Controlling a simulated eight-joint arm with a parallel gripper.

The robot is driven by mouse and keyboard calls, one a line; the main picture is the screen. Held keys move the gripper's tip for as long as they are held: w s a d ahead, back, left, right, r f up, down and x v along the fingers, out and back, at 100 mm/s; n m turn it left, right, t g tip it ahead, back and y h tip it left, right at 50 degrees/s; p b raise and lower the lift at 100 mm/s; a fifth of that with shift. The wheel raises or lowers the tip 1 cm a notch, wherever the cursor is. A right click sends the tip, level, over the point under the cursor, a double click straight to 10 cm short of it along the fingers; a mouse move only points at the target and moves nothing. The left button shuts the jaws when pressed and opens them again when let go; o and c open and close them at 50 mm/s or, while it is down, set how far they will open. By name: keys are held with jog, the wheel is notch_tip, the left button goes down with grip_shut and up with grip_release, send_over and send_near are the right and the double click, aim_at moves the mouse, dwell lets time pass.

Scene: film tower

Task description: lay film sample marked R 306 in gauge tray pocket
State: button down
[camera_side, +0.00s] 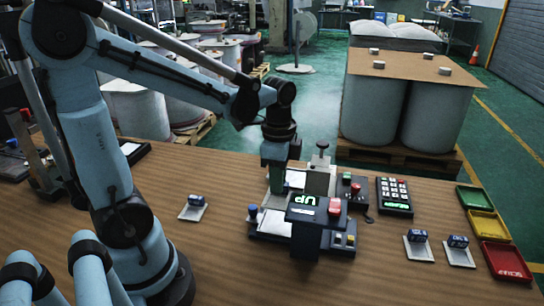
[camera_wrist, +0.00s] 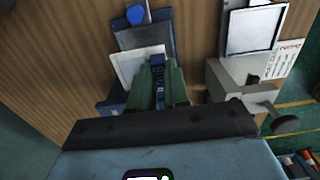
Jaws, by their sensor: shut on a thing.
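My gripper (camera_wrist: 160,84) is shut on a small blue block in the wrist view, the tab of a film sample (camera_wrist: 157,62). A pale sheet (camera_wrist: 126,64) shows beside the fingers, partly over a dark tray (camera_wrist: 146,36) with a blue knob. In the side view my gripper (camera_side: 275,188) points down over the left part of the gauge (camera_side: 300,242), close above a white sheet (camera_side: 276,222). I cannot tell whether the sample touches the tray. The fingers hide most of the block, and its marking is not readable.
Another sample with a blue block (camera_side: 195,208) lies to the left; two more (camera_side: 418,246) (camera_side: 459,251) lie to the right. The gauge has a green-lit display (camera_side: 305,202). A keypad (camera_side: 395,197) and green, yellow and red trays (camera_side: 506,262) stand at right. The front table is clear.

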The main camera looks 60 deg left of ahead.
jog(key=shift+w+f, duration=0.1)
jog(key=shift+f, duration=2.7)
jog(key=shift+f, duration=0.3)
jog(key=shift+c, duration=2.4)
grip_release()
jog(key=shift+r, duration=3.5)
